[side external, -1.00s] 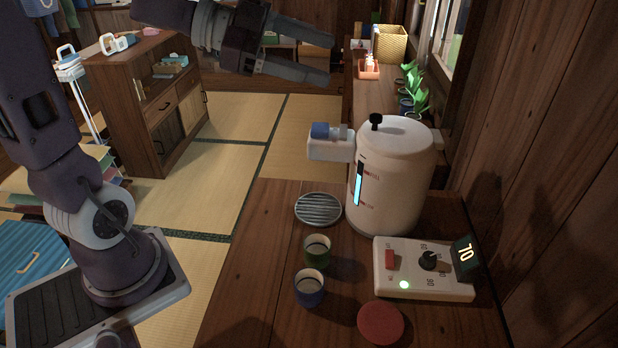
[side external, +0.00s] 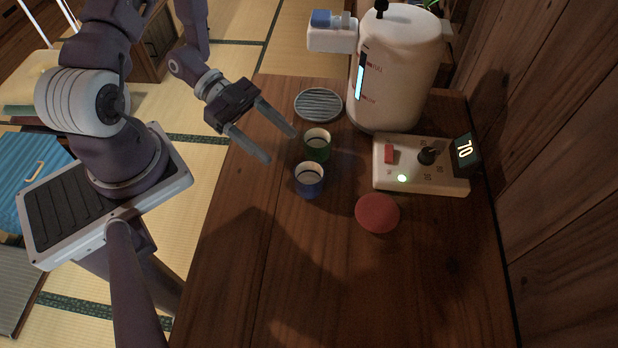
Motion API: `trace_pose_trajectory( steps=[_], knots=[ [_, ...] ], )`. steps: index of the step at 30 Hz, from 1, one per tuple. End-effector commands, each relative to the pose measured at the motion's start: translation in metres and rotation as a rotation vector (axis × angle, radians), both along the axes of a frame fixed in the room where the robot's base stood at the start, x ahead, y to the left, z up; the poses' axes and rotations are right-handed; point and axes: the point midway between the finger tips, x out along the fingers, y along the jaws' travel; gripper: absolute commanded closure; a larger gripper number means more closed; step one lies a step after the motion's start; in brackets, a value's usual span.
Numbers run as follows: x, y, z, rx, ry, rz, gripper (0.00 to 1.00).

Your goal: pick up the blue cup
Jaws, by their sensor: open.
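The blue cup (side external: 309,181) stands upright on the wooden counter (side external: 290,265), in front of the green cup (side external: 318,146). Both cups have pale insides. My gripper (side external: 281,147) is open and empty, with its two fingers pointing down and to the right. In the picture its fingertips are up and left of the blue cup, and one finger ends close beside the green cup. I cannot tell the exact height of the fingers over the counter. Neither finger appears to touch the blue cup.
A round metal grate (side external: 319,104) lies behind the green cup. A white water dispenser (side external: 402,75) stands at the back. A control box (side external: 421,166) showing 70 and a red disc (side external: 377,213) lie to the right. The counter's front is clear.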

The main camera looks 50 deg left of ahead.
Motion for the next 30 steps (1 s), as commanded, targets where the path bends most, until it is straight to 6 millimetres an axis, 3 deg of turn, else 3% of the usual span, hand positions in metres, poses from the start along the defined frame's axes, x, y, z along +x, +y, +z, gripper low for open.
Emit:
trace_pose_trajectory(
  steps=[1, 4, 9, 21, 30],
  knots=[
    [0.0, 0.0, -0.012, -0.003, 0.002, 0.0, 0.38],
    [0.002, -0.006, -0.025, -0.002, -0.001, -0.001, 0.38],
    [0.011, -0.04, -0.039, -0.002, 0.001, -0.004, 0.38],
    [0.031, -0.1, -0.057, -0.001, -0.001, -0.004, 0.38],
    [0.036, -0.108, -0.061, 0.0, -0.004, 0.001, 0.38]
  ],
)
